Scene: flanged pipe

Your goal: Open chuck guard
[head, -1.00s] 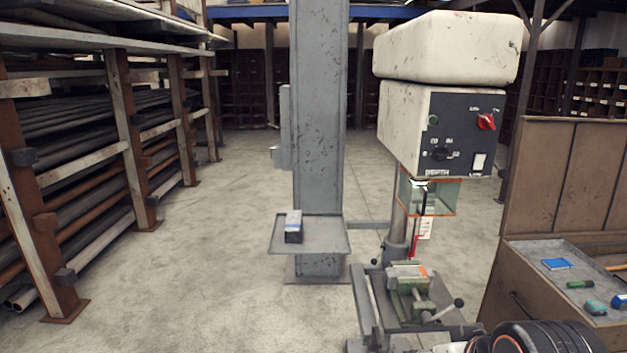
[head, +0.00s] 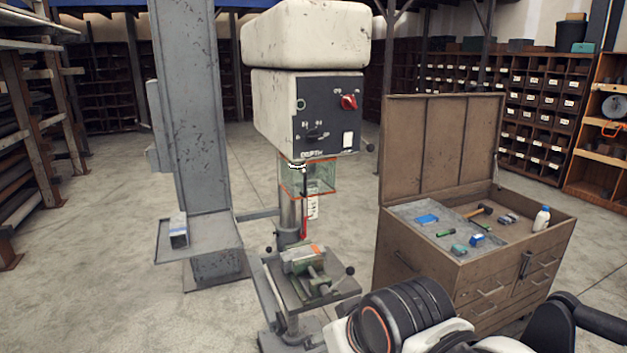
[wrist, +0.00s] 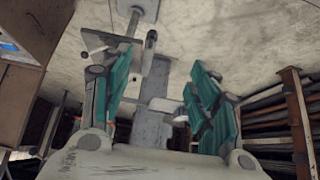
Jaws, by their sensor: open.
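In the head view, the chuck guard (head: 320,177) is a clear box with orange-red edges below the white drill press head (head: 283,105). It surrounds the chuck area and looks closed. The drill press has a dark control panel (head: 326,118) with a red knob. My gripper (wrist: 160,95) shows in the wrist view, its two teal-padded fingers spread wide with nothing between them. It is well away from the guard, which I cannot make out in the wrist view. The gripper itself is outside the head view; only part of my arm shows at the lower right.
A green vise (head: 305,262) sits on the drill press table. A grey column (head: 197,120) with a small shelf (head: 190,247) stands to the left. An open brown tool chest (head: 440,150) stands to the right. Pipe racks are at far left. Concrete floor lies clear between.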

